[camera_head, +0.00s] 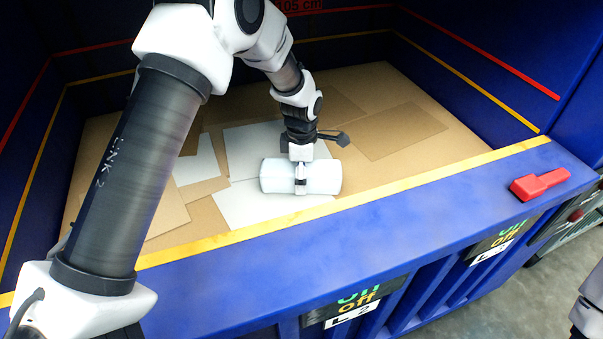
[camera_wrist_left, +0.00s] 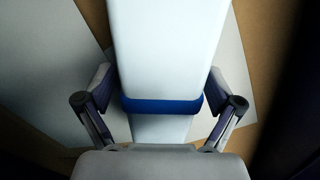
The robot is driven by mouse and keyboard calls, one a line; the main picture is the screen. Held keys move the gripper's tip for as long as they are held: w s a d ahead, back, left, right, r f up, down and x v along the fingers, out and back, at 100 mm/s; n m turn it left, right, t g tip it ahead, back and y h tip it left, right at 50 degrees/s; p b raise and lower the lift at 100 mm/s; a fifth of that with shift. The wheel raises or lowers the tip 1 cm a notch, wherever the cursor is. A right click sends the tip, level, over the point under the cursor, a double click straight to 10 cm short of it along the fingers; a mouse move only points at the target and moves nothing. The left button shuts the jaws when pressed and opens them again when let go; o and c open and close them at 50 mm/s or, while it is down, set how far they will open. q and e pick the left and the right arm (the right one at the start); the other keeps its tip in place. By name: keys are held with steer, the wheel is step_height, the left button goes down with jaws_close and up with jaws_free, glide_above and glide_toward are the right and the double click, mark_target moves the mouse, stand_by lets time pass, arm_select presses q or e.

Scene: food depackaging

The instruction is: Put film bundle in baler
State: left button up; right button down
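The film bundle (camera_head: 325,177) is a pale white roll with a blue band around its middle (camera_wrist_left: 160,105). It is inside the blue baler (camera_head: 330,270), over the cardboard and pale sheets on the chamber floor. I cannot tell if it touches them. My left gripper (camera_head: 300,180) reaches down over the front edge, with its fingers on both sides of the bundle at the band. In the left wrist view the finger pads (camera_wrist_left: 160,90) press close against it. My right gripper is out of view; only a piece of my right arm shows at the lower right edge.
Flat cardboard (camera_head: 400,130) and pale sheets (camera_head: 250,145) cover the chamber floor. The front wall has a yellow top edge (camera_head: 440,176). A red handle (camera_head: 540,184) sits on the rim at the right. Dark blue walls with red and yellow lines enclose the sides.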

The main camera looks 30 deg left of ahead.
arm_select(q)
step_height(320, 180, up, 8)
steer(key=shift+f, duration=0.1)
stand_by(0.4)
